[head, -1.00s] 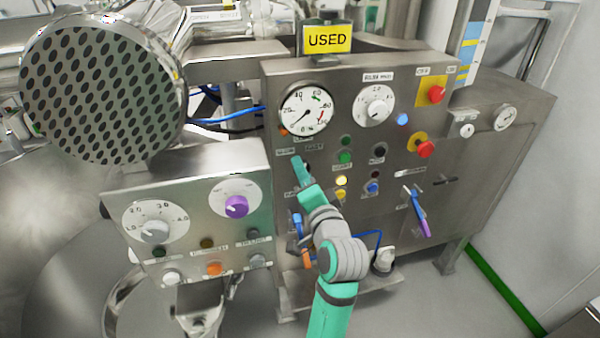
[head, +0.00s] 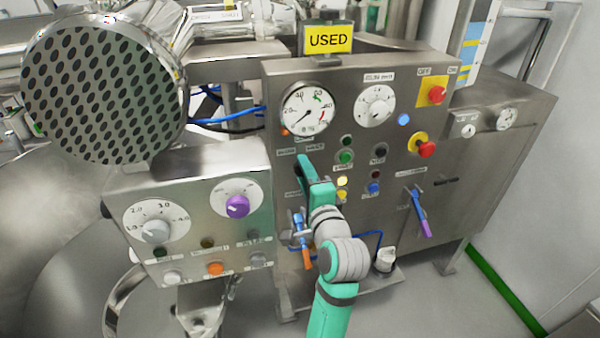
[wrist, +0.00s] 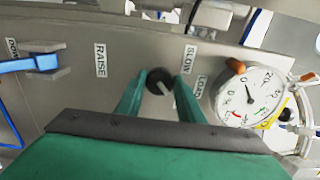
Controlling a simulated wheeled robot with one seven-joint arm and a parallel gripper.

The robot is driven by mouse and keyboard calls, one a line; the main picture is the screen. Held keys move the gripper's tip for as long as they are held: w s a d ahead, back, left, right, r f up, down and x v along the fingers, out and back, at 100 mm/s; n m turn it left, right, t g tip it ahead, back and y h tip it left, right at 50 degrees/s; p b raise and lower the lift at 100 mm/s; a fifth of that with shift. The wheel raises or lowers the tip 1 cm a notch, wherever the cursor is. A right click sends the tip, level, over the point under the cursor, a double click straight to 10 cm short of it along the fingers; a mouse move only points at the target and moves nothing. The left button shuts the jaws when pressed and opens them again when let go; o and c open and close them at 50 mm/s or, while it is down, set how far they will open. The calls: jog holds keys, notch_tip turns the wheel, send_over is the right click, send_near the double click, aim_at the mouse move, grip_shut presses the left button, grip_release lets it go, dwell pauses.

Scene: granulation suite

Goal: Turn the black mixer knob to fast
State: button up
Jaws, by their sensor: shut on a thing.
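The black mixer knob (wrist: 157,79) is on the steel panel in the wrist view, between the two green fingers of my gripper (wrist: 161,82). The fingers are shut on its sides. Its pale pointer mark slants toward the lower right, on the side of the lower label (wrist: 200,87), which is partly readable as FAST. The SLOW label (wrist: 189,58) is above that one. In the head view my gripper (head: 304,161) is against the panel below the two labels, and it hides the knob.
A round gauge (head: 308,107) is above my gripper, and an orange knob (wrist: 236,66) is close by. A blue-handled lever (head: 299,228) is just below. Coloured buttons (head: 344,157) are close on the right.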

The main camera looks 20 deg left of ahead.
jog(key=shift+d+f, duration=0.1)
jog(key=o, duration=1.1)
jog(key=shift+c, duration=0.2)
jog(key=v, duration=1)
jog(key=shift+s+d, duration=0.2)
jog(key=shift+s, duration=0.15)
